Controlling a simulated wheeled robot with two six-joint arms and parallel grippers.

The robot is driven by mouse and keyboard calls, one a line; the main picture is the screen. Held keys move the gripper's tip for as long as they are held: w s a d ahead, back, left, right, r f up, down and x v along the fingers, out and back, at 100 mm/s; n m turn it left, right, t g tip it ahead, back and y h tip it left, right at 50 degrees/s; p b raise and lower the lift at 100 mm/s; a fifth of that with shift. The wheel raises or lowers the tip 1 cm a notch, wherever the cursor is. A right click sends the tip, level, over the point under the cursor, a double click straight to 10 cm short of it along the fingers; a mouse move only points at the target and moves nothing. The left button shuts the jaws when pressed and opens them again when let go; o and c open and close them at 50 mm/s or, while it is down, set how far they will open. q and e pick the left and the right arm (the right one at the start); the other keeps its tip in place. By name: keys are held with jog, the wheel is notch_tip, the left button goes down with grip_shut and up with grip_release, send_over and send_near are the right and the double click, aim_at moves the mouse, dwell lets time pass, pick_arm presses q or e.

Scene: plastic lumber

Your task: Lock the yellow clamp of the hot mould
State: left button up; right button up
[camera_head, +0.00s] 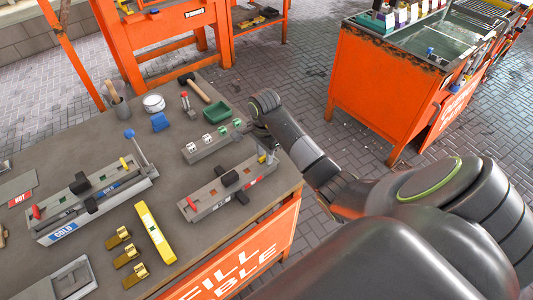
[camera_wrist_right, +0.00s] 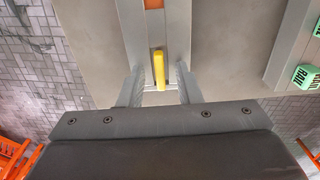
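The hot mould (camera_head: 215,200) is a long grey block with a red label near the right edge of the workbench in the head view. It has a red handle (camera_head: 191,204) at its near-left end and a black block on top. Its yellow clamp (camera_wrist_right: 158,70) shows as an upright yellow bar in the right wrist view. My right gripper (camera_head: 264,146) is at the mould's far-right end. In the right wrist view its two fingers (camera_wrist_right: 160,76) stand apart on either side of the yellow bar, with gaps visible. My left gripper is not in view.
The cold mould (camera_head: 95,205) with a blue label lies to the left. A grey rack of lettered blocks (camera_head: 205,148) stands just behind the hot mould. A yellow level (camera_head: 155,232), brass pieces (camera_head: 127,256), a mallet (camera_head: 197,88) and a green tray (camera_head: 216,112) lie around.

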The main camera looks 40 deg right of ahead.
grip_shut()
jog(key=m, duration=0.4)
jog(key=shift+m, duration=0.4)
jog(key=shift+m+p, duration=0.4)
jog(key=shift+m, duration=2)
